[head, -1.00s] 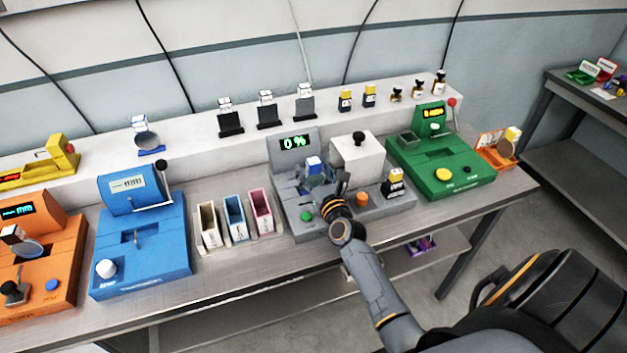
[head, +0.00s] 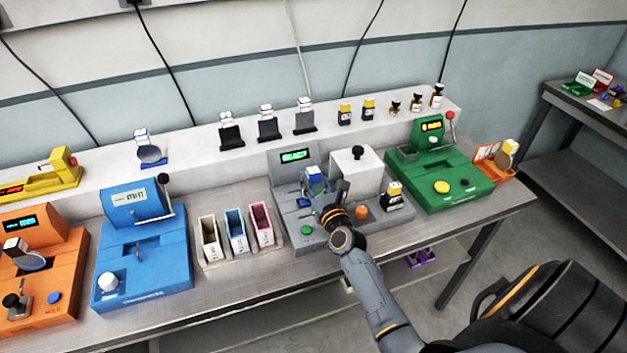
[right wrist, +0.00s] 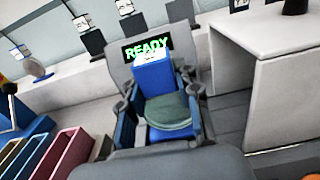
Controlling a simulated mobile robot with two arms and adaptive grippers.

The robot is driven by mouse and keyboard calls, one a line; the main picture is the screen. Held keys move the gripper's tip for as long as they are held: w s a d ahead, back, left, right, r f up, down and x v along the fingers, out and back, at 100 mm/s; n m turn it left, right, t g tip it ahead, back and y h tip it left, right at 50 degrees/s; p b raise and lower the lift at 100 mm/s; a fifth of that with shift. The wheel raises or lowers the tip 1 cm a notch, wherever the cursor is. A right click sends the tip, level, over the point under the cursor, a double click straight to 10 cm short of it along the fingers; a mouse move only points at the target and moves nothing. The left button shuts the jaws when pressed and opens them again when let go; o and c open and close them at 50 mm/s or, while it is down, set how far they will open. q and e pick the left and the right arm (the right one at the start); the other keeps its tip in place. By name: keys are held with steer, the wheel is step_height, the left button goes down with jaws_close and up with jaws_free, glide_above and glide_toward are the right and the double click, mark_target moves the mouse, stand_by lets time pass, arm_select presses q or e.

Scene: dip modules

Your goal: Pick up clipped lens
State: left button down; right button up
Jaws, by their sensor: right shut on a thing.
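The clipped lens, a round greenish lens in a blue clip with a white top (right wrist: 152,72), is between the two fingers of my right gripper (right wrist: 163,115) in the right wrist view. The right gripper is shut on it. In the head view the blue clip (head: 316,178) shows just beyond my right gripper (head: 326,192), over the grey machine (head: 320,238). Whether the lens touches the machine cannot be told. My left gripper is not in view.
The grey machine's screen (head: 295,156) is lit green and reads READY in the wrist view. A white block (head: 357,172) stands close to the right. Three coloured bins (head: 237,232) stand to the left. A green machine (head: 440,180) is further right.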

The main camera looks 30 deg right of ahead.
steer(key=s+a+r+p, duration=0.3)
steer(key=s+r+p, duration=0.7)
steer(key=s, duration=0.4)
steer(key=s+a+f+n+y+b, duration=0.1)
steer(key=s+a+f+y+b, duration=0.15)
steer(key=s+a+b, duration=0.4)
steer(key=s+a+f+n+y+b, duration=0.2)
steer(key=s+a+f+b, duration=0.1)
steer(key=a+b, duration=0.6)
steer(key=w+d+r+m+h+p, duration=0.1)
steer(key=w+d+r+h+p, duration=0.1)
steer(key=w+d+p, duration=0.3)
steer(key=w+d+r+m+h+p, duration=0.2)
steer(key=w+d+r+p, duration=0.2)
steer(key=d+p, duration=0.5)
steer(key=shift+w+d+r, duration=0.4)
steer(key=shift+d, duration=0.35)
steer(key=shift+w+h, duration=0.1)
steer(key=shift+h, duration=0.15)
